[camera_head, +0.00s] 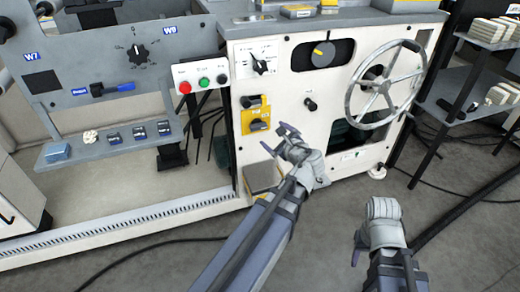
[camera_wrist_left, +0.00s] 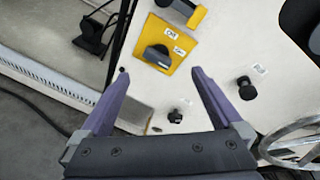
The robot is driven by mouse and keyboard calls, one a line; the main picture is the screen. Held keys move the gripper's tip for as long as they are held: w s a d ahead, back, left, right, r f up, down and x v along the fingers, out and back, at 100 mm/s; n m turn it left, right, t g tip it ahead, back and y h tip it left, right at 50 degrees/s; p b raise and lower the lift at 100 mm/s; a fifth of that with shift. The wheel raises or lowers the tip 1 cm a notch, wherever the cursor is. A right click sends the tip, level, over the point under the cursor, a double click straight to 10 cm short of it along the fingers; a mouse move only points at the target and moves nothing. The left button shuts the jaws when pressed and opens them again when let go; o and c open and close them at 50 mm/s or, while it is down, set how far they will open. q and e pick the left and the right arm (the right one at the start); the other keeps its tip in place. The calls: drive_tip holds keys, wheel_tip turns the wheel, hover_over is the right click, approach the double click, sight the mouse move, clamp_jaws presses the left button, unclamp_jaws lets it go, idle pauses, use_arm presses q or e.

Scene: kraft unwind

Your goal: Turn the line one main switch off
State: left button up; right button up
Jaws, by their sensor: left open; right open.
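A yellow plate with a dark rotary knob (camera_head: 258,126) is on the white machine's front panel. In the left wrist view the same knob (camera_wrist_left: 157,54) sits on its yellow plate beside small white labels; I cannot read its setting surely. I cannot tell which is the line one main switch. My left gripper (camera_head: 277,139) is open and empty, just below and right of the lower knob; in the wrist view its fingers (camera_wrist_left: 160,74) straddle the line towards it. My right gripper (camera_head: 360,244) is open, low at right, away from the panel.
A spoked handwheel (camera_head: 386,84) projects from the panel at right. A small black knob (camera_head: 310,104) lies between it and the yellow plates. A red and green button box (camera_head: 201,77) is at left. A black cable (camera_head: 130,257) runs over the grey floor.

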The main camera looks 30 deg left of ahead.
sight(259, 128)
use_arm(q)
drive_tip(key=w+a+f+m+t+y+b, duration=0.2)
drive_tip(key=f+m+b, duration=0.4)
drive_tip(key=b, duration=0.4)
drive_tip(key=shift+w+a+f+m+t, duration=0.3)
drive_tip(key=shift+w+a+m+t, duration=0.2)
drive_tip(key=shift+a+m, duration=0.5)
use_arm(e)
wheel_tip(259, 128, down, 13)
use_arm(q)
drive_tip(key=shift+a, duration=0.15)
drive_tip(key=shift+n, duration=0.3)
drive_tip(key=shift+x, duration=3.9)
drive_tip(key=c, duration=1.1)
drive_tip(key=shift+c, duration=0.2)
